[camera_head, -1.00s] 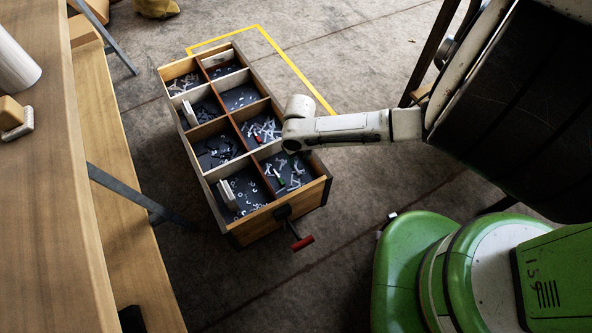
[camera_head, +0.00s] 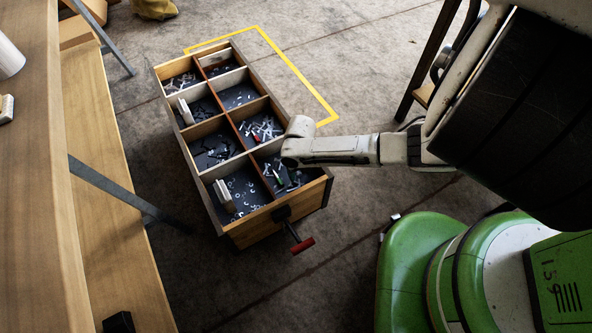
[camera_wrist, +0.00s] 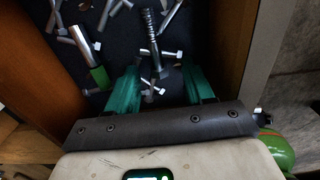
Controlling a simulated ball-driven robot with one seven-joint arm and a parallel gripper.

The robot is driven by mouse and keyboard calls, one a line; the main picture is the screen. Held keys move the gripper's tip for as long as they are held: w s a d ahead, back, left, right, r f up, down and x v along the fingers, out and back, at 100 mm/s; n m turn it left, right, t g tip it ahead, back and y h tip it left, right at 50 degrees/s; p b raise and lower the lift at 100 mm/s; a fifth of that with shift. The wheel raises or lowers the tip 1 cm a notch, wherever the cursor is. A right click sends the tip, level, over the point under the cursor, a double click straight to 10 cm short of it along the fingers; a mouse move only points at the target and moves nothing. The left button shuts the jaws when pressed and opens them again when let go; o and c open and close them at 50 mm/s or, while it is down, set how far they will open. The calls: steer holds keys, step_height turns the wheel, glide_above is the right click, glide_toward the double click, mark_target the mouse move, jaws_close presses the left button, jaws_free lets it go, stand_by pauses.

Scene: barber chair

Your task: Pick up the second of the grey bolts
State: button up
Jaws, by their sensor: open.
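Grey bolts lie loose in the front right compartment of a wooden divided crate (camera_head: 262,229). In the wrist view, a long grey threaded bolt (camera_wrist: 152,38) lies lengthwise just ahead of the space between my fingers, with smaller bolts around it. Another bolt piece (camera_wrist: 170,53) lies just right of it. My gripper (camera_wrist: 158,82) is open, its two green fingers apart, with nothing clearly held; small bolts show between and below the fingers. In the head view my wrist hangs over that compartment and hides part of it and the fingertips.
Wooden compartment walls (camera_wrist: 234,35) stand close on both sides of my fingers. A red-handled clamp (camera_head: 302,245) sticks out from the crate's front.

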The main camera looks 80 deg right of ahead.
jaws_close()
stand_by(0.3)
